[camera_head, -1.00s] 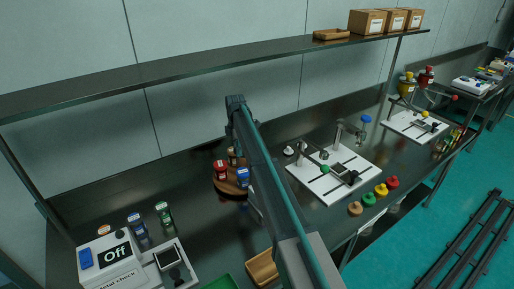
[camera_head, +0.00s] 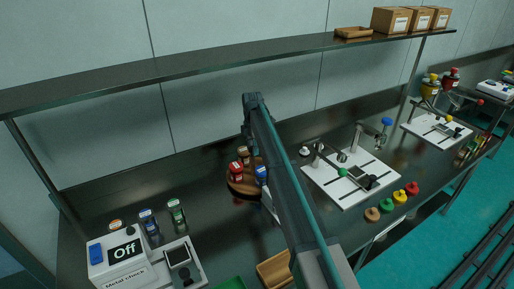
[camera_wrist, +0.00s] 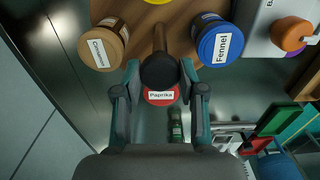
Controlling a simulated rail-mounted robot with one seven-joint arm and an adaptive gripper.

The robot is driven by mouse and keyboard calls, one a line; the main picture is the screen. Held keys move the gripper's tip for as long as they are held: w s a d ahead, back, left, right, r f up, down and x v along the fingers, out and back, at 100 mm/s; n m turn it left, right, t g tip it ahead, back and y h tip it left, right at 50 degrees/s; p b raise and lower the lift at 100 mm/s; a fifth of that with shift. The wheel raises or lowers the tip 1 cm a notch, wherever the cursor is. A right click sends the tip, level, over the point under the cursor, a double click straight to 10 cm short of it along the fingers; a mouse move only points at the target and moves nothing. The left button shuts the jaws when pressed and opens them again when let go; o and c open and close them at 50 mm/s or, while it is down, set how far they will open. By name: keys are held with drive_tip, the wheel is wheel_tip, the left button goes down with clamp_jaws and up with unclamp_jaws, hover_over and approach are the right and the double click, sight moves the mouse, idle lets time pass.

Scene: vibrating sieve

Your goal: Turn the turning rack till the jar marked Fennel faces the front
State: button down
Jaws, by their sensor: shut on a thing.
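The round wooden turning rack (camera_head: 241,187) stands on the dark bench, partly hidden behind my arm in the head view. It carries a red jar (camera_head: 236,170), a blue jar (camera_head: 261,174) and a brown jar (camera_head: 243,153). In the wrist view the blue jar marked Fennel (camera_wrist: 217,42) is at upper right and the brown jar, its label reading like Cinnamon, (camera_wrist: 103,43) at upper left. The red Paprika jar (camera_wrist: 161,96) is mostly hidden behind a dark round-ended handle (camera_wrist: 158,70). My gripper (camera_wrist: 159,68) is shut on this handle, a finger on each side.
A white metal-check machine (camera_head: 125,265) with several small jars behind it stands at left. A wooden tray (camera_head: 273,270) lies at the front. A white board with a stand (camera_head: 345,180) and several coloured knobs (camera_head: 399,197) are at right. A shelf (camera_head: 180,73) spans above.

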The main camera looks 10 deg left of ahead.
drive_tip(key=c, duration=0.7)
unclamp_jaws()
wheel_tip(320, 180, up, 8)
drive_tip(key=shift+f, duration=0.25)
